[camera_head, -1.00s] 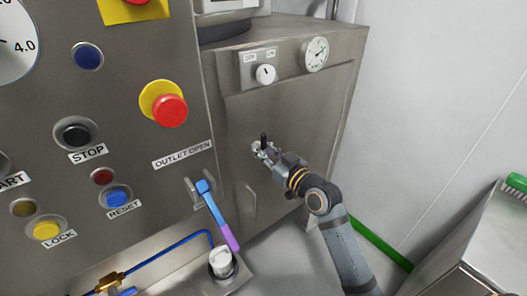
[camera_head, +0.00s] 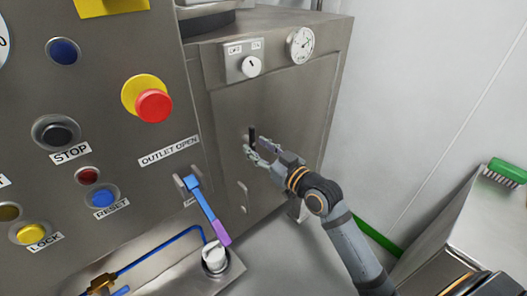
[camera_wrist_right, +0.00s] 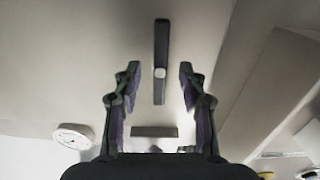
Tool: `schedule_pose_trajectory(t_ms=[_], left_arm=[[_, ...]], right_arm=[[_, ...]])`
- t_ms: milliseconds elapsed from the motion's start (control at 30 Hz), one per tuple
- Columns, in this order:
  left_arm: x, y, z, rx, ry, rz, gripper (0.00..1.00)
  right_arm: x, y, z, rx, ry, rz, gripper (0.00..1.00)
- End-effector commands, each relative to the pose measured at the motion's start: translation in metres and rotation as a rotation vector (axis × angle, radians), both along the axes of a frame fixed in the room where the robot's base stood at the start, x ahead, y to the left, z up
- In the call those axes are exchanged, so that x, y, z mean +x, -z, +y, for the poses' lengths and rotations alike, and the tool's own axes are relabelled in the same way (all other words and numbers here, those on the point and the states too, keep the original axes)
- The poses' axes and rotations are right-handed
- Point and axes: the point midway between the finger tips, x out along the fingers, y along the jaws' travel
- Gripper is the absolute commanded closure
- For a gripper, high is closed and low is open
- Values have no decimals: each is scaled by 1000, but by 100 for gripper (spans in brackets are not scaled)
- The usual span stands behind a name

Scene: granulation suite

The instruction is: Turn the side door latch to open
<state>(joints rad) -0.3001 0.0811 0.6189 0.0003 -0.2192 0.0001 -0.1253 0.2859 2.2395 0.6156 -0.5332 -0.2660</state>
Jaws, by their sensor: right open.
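The side door latch (camera_head: 252,134) is a small dark bar standing upright on the grey steel side panel. My left gripper is not in view.
A white knob (camera_head: 251,66) and a round gauge (camera_head: 301,45) sit above the latch. A blue-purple lever (camera_head: 208,210) and red button (camera_head: 154,106) are to the left. A bench (camera_head: 455,225) with a green brush (camera_head: 507,171) stands at right.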

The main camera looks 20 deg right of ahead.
Motion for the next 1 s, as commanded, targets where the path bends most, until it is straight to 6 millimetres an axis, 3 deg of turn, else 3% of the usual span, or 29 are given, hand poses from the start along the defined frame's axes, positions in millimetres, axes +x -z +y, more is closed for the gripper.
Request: schedule_pose_trajectory(t_ms=[100,400,900,1000], left_arm=[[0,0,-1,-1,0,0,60],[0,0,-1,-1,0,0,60],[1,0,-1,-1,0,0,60],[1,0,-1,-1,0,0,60]], right_arm=[[-20,1,-6,-10,-5,2,58],[-40,1,-15,-4,1,1,58],[-42,0,-15,1,-1,0,58],[-36,13,-23,-3,19,19,58]])
